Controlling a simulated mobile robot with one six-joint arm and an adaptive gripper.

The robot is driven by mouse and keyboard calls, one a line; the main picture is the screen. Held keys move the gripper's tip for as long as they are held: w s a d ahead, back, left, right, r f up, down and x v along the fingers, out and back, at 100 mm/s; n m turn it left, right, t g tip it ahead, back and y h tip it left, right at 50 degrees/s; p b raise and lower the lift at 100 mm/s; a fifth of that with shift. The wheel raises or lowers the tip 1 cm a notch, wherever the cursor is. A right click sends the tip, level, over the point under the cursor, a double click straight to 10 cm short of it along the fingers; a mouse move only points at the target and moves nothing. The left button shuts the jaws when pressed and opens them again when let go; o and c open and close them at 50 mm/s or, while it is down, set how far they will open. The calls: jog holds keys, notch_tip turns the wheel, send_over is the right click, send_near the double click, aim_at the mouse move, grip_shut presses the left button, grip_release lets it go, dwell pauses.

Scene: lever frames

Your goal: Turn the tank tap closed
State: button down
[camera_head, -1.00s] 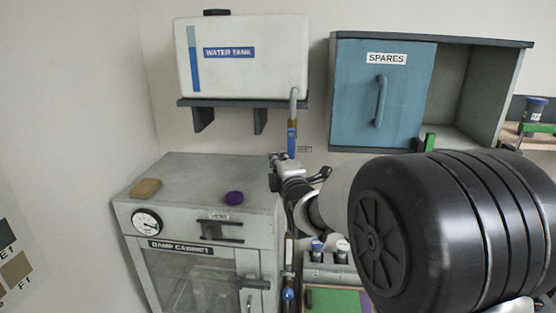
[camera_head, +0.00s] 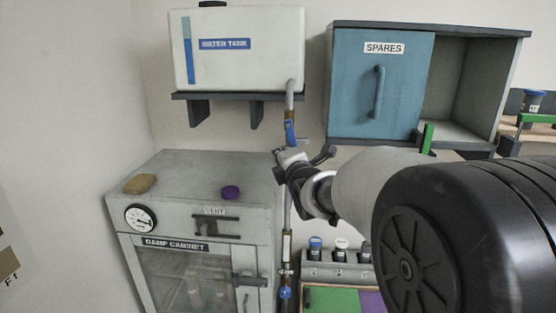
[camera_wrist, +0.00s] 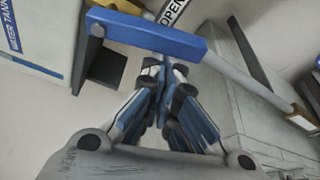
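The tank tap's blue lever (camera_head: 289,132) hangs on the pipe below the white water tank (camera_head: 255,68). In the wrist view the lever (camera_wrist: 150,34) is a long blue bar crossing the upper part, with an OPEN label (camera_wrist: 172,12) beyond it. My gripper (camera_head: 281,154) is just below the lever in the head view. In the wrist view my gripper (camera_wrist: 166,72) has its fingertips close together, with nothing seen held between them.
The grey damp cabinet (camera_head: 175,165) stands below left, with a sponge (camera_head: 139,184) and a purple knob-like object (camera_head: 230,192) on top. The blue-doored spares cupboard (camera_head: 350,100) hangs to the right. A rack with several capped bottles (camera_head: 340,265) is below my arm.

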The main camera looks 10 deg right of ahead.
jog(key=s+d+r+n+g+h+b, duration=0.1)
jog(key=s+d+r+n+g+h, duration=0.1)
jog(key=d+n, duration=0.5)
jog(key=shift+r+n+g+h+b, duration=0.5)
jog(key=shift+r+n+h, duration=0.6)
jog(key=shift+n, duration=0.6)
jog(key=shift+s+d+r, duration=0.1)
jog(key=shift+r, duration=0.05)
notch_tip(320, 180, down, 4)
jog(key=f+b, duration=0.1)
jog(key=b, duration=0.2)
jog(key=v, duration=1)
jog(key=shift+r+p, duration=0.4)
